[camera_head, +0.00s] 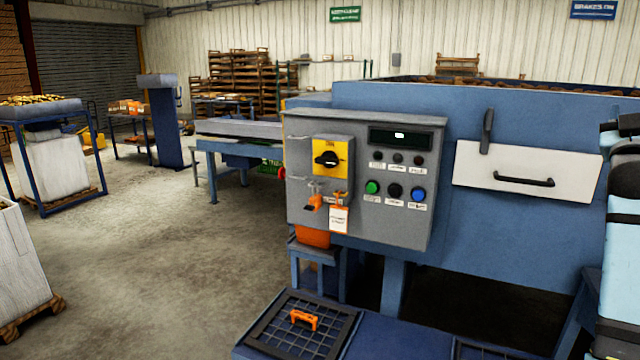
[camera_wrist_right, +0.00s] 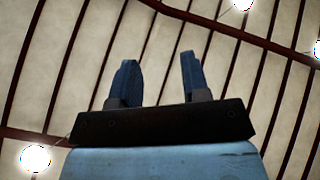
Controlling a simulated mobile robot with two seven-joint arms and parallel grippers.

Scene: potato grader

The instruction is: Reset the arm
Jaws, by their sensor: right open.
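My right gripper (camera_wrist_right: 157,62) shows in the right wrist view with its two blue fingers apart and nothing between them. Behind the fingers there is only the ceiling. Light blue and black links of my right arm (camera_head: 622,220) stand folded upright along the right edge of the head view. My left gripper is in neither view. The grey control panel (camera_head: 366,180) is ahead, with a yellow-backed rotary switch (camera_head: 331,157), several buttons and an orange lock with a tag (camera_head: 339,219). No gripper touches it.
The blue grader body (camera_head: 520,222) with a white handled panel (camera_head: 528,170) stands beside my right arm. A grated deck (camera_head: 290,326) carrying an orange-handled item (camera_head: 304,320) is low in front. The concrete floor at left is open. A pallet with a white box (camera_head: 22,260) stands far left.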

